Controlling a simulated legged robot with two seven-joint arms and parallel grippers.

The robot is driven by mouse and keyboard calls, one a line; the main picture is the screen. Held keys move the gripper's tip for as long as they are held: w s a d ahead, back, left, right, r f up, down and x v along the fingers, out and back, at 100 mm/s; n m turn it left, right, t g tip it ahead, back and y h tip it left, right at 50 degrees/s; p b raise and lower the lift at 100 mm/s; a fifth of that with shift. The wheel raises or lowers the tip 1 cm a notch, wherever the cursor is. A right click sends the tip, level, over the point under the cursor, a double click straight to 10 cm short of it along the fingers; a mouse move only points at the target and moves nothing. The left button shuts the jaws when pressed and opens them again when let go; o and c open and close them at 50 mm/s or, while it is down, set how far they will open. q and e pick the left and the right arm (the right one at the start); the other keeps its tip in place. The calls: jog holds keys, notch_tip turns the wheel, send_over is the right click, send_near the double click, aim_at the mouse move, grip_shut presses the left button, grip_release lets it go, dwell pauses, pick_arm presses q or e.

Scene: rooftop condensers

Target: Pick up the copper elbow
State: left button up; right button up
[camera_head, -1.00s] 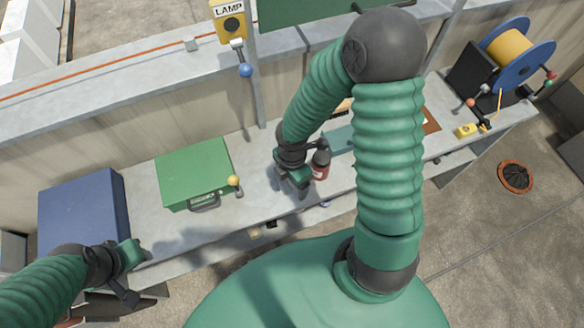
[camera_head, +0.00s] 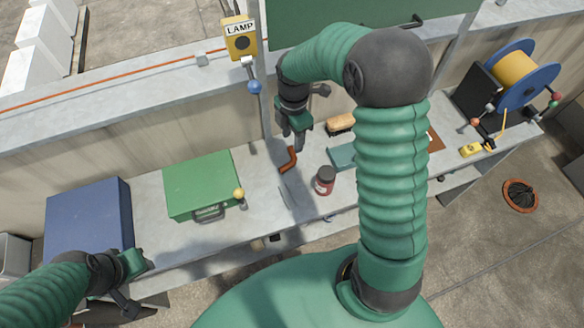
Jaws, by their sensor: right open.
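The copper elbow (camera_head: 289,161) is a small orange-brown bent pipe lying on the grey bench top, right of the green case. My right gripper (camera_head: 293,139) is open, at the far side of the elbow and close above its far end. I cannot tell whether it touches the elbow. The near part of the elbow is in plain view. My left gripper (camera_head: 134,284) hangs near the front edge of the bench at the lower left; its finger gap is not clear.
A dark-red jar with a black lid (camera_head: 324,181) stands right of the elbow. A green case (camera_head: 199,180) and a blue case (camera_head: 88,213) stand to the left. A wooden-backed brush (camera_head: 341,122) lies behind. A lamp switch box (camera_head: 240,38) hangs above on a post.

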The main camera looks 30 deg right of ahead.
jog(key=w+d+f, duration=0.2)
send_over(291, 162)
jog(key=s, duration=0.1)
notch_tip(291, 162, down, 6)
jog(key=f, duration=0.3)
jog(key=f+p, duration=0.1)
jog(key=f, duration=0.2)
jog(key=f+p, duration=0.1)
jog(key=f, duration=0.2)
jog(key=shift+w, duration=0.3)
jog(key=shift+w+f, duration=0.1)
jog(key=shift+f, duration=0.1)
pick_arm(q)
jog(key=shift+r, duration=0.6)
pick_arm(e)
grip_shut()
pick_arm(q)
jog(key=shift+w, duration=0.1)
